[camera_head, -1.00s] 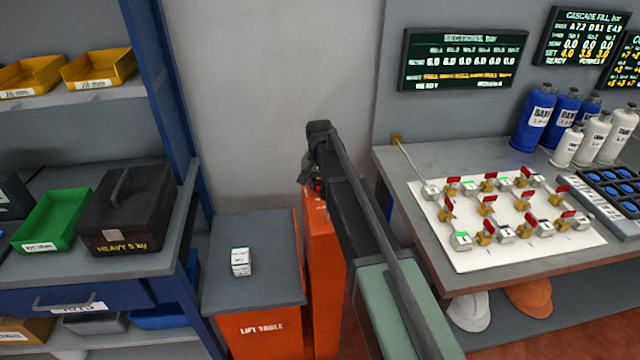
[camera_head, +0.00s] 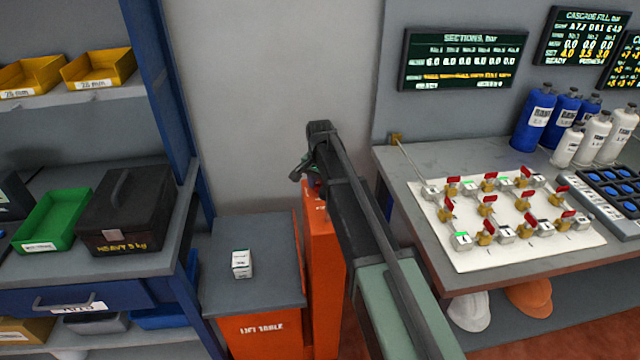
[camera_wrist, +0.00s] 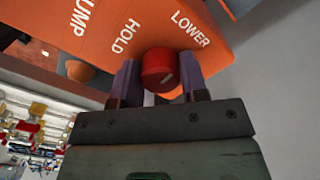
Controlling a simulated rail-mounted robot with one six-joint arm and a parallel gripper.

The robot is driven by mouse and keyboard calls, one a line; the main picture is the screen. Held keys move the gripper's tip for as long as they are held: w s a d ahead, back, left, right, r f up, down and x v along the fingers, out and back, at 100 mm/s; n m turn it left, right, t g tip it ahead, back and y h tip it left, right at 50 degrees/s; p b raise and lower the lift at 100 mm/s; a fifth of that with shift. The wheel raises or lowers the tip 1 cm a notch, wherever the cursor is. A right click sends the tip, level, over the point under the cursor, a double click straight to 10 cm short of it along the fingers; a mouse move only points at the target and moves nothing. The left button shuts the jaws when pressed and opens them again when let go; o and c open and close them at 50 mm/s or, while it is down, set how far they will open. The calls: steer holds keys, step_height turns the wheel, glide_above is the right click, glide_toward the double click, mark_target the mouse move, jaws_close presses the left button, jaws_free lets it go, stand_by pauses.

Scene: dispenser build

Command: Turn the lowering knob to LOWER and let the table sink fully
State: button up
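The red lowering knob (camera_wrist: 158,70) sits on an orange panel (camera_wrist: 100,45) with HOLD and LOWER labels and a partly cut-off label ending in UMP. Its white mark slants toward the LOWER side. My gripper (camera_wrist: 160,82) has one finger on each side of the knob, seemingly touching it. In the head view my gripper (camera_head: 301,172) is at the top of the orange post (camera_head: 324,270), and the knob is hidden. The lift table (camera_head: 262,335) has a grey top (camera_head: 225,285) beside the post, with a small white box (camera_head: 242,263) on it.
A blue shelf rack (camera_head: 160,80) with bins and a black heavy case (camera_head: 127,212) stands left of the table. A grey bench (camera_head: 400,160) with a valve board (camera_head: 480,262) and bottles is on the right. The wall behind is bare.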

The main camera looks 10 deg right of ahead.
mark_target(320, 182)
steer(key=o, duration=0.4)
steer(key=shift+c, duration=0.2)
steer(key=shift+r, duration=0.1)
step_height(320, 182, up, 11)
steer(key=p, duration=1.1)
steer(key=shift+f, duration=0.2)
